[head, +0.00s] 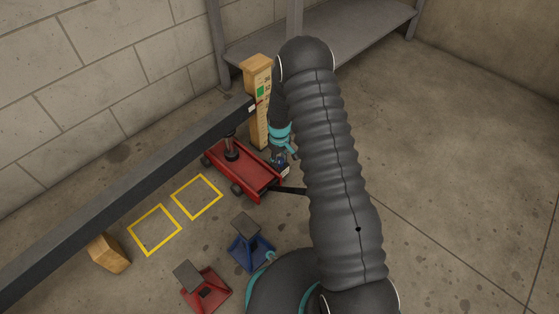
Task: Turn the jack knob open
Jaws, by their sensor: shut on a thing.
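The red wheeled jack (258,174) stands on the floor in the head view. Its dark lifting post (231,147) rises under the long dark chassis tube (150,182). A dark handle bar (290,190) sticks out from the jack's near right end and runs behind my arm. My gripper (279,160) points down at the jack's right end. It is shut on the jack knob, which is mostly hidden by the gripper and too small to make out. I cannot tell how far the knob is turned.
A wooden post with a green mark (260,91) stands close behind my gripper. A blue stand (249,252) and a red stand (205,290) are in front. Two yellow squares (197,196) mark the floor. A wooden block (108,254) is left. Open floor lies right.

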